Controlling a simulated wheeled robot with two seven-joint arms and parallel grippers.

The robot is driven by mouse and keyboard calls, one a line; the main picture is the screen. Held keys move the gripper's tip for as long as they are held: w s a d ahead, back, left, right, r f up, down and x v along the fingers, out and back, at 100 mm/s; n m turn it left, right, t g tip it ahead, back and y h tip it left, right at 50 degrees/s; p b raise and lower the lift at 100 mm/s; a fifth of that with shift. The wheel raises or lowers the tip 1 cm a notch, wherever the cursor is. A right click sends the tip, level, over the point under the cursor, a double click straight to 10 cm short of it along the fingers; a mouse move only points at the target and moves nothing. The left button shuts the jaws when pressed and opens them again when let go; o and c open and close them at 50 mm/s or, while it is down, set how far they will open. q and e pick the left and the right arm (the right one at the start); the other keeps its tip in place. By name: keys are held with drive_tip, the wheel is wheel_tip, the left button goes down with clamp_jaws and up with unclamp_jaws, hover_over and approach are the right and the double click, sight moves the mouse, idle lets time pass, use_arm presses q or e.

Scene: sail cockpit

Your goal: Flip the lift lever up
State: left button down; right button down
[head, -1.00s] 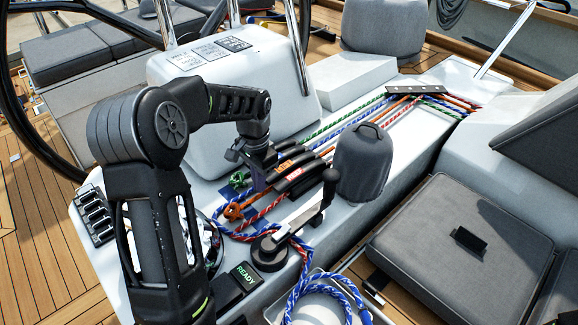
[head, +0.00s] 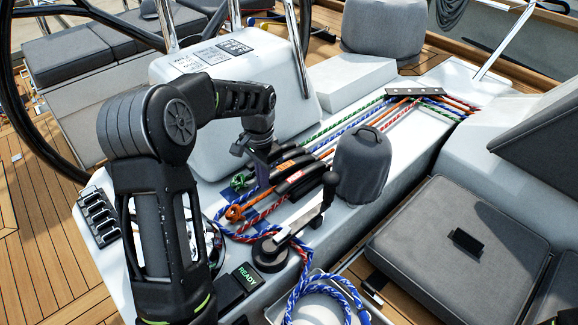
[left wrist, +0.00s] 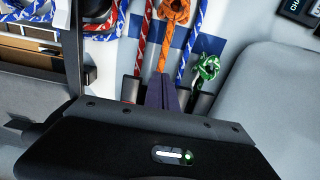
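A bank of black rope-clutch levers (head: 291,168) lies on the white deck, with orange and red labels too small to read surely. I cannot tell which is the lift lever. They look lowered over the ropes. My left gripper (head: 261,172) points down at the left side of this bank, partly hidden by my wrist. Any contact with a lever is hidden behind the gripper body. My right gripper is out of view.
A winch with a crank handle (head: 304,223) stands right of my arm, near a dark covered winch (head: 363,165). Coloured ropes (head: 350,130) run back along the deck. The white console (head: 230,85) rises behind my gripper. A READY panel (head: 243,278) is in front.

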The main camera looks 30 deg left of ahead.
use_arm(q)
drive_tip(key=shift+w+d+r, duration=0.1)
drive_tip(key=shift+w+r, duration=0.1)
drive_tip(key=shift+w, duration=0.1)
